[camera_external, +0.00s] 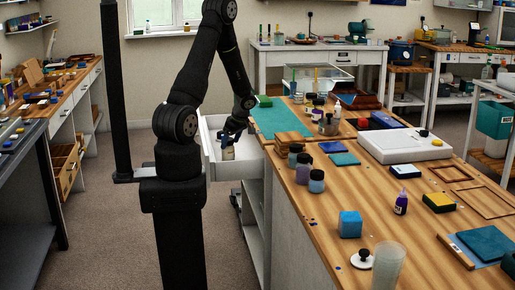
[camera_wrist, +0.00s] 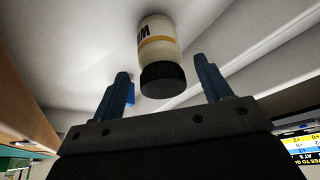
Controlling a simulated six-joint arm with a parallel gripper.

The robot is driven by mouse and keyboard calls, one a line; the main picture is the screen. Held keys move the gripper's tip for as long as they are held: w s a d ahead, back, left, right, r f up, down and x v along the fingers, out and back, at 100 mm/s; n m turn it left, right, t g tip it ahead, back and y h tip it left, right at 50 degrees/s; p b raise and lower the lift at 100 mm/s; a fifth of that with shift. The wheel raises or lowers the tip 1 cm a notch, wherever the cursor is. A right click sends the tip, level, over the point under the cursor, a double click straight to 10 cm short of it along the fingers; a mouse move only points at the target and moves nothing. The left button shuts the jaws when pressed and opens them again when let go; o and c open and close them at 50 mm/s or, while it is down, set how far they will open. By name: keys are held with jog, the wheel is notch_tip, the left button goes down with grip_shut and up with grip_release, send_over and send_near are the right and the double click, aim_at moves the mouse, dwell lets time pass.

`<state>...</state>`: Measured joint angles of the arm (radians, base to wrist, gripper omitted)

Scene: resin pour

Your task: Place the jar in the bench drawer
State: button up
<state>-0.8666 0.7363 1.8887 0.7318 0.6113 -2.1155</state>
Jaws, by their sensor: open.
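The jar (camera_external: 228,153), pale with a black lid and a yellow-banded label, is inside the open white bench drawer (camera_external: 238,171). In the wrist view the jar (camera_wrist: 160,42) rests on the white drawer floor (camera_wrist: 85,45), its lid towards my gripper. My gripper (camera_external: 232,134) reaches down into the drawer just above the jar. In the wrist view my gripper (camera_wrist: 162,72) has its two dark blue fingers spread wide, one on each side of the lid, with visible gaps. The lower jar is small and partly hidden in the outside view.
The wooden bench (camera_external: 400,215) is right of the drawer. Several dark-lidded jars, one at the near edge (camera_external: 316,181), stand on it, with a blue cube (camera_external: 350,225) and a green mat (camera_external: 281,118). A small blue thing (camera_wrist: 130,93) shows behind one finger.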

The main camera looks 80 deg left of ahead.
aim_at(228, 148)
jog(key=v, duration=0.8)
jog(key=shift+s+f, duration=0.1)
jog(key=shift+f, duration=0.05)
jog(key=x, duration=1.2)
jog(key=shift+f, duration=0.1)
jog(key=shift+r, duration=0.7)
jog(key=shift+f, duration=0.15)
